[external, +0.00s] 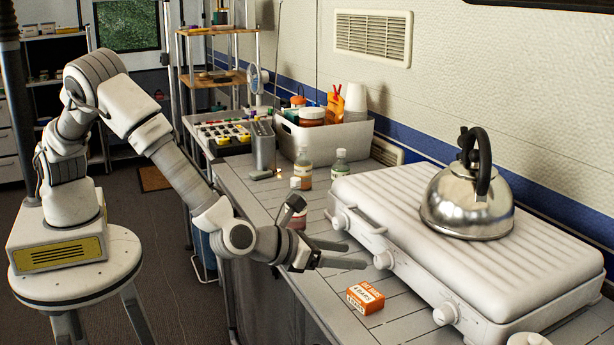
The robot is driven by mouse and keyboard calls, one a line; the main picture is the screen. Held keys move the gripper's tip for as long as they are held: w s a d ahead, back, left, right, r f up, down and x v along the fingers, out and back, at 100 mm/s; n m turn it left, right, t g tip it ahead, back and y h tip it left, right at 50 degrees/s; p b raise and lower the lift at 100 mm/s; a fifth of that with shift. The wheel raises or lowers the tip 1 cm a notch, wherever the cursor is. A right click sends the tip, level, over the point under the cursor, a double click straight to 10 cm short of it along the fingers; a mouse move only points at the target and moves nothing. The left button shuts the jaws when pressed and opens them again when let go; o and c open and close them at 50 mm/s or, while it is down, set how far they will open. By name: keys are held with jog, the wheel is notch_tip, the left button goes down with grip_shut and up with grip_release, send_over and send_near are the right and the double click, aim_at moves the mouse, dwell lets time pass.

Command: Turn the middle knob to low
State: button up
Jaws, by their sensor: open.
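A white stove (466,276) with a ribbed top stands on the grey counter at the right. Its front face carries three knobs: a far knob (340,219), the middle knob (384,260) and a near knob (445,313). I cannot read any markings or the middle knob's setting. My gripper (356,255) is open and empty, reaching over the counter from the left. Its two fingers point toward the middle knob, with the tips just left of it. They look close to it but apart.
A metal kettle (468,203) with a black handle stands on the stove. A small orange box (365,298) lies on the counter below my gripper. Two bottles (340,166) (303,170) and a white bin (328,137) stand farther back. A white round thing (528,339) is at the bottom right.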

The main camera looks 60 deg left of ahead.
aim_at(377, 260)
jog(key=x, duration=0.8)
jog(key=shift+c, duration=0.2)
grip_shut()
jog(key=shift+b, duration=0.35)
